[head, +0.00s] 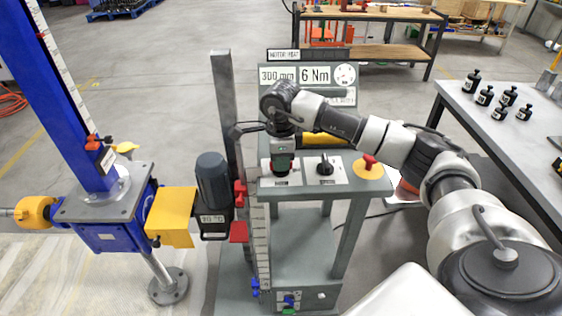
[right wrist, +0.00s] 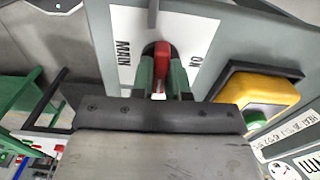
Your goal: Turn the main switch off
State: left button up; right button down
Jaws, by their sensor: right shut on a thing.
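The main switch shows in the right wrist view as a red handle (right wrist: 162,62) on a white plate marked MAIN (right wrist: 124,50). My right gripper (right wrist: 160,75) has its green fingers shut on this handle, one on each side. In the head view my right gripper (head: 282,164) points down at the left part of the grey control panel (head: 300,197) and hides the red handle there. The handle looks in line with the fingers. My left gripper is not in view.
On the panel, right of my gripper, are a black knob (head: 325,167) and a red knob on a yellow plate (head: 369,162). A yellow box with a green button (right wrist: 258,97) is close by. A blue screw jack (head: 105,215) and motor (head: 213,182) stand left.

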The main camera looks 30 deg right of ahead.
jog(key=shift+m, duration=0.3)
jog(key=c, duration=1.1)
grip_release()
notch_tip(320, 180, up, 11)
jog(key=shift+f+b, duration=0.1)
jog(key=shift+b, duration=0.85)
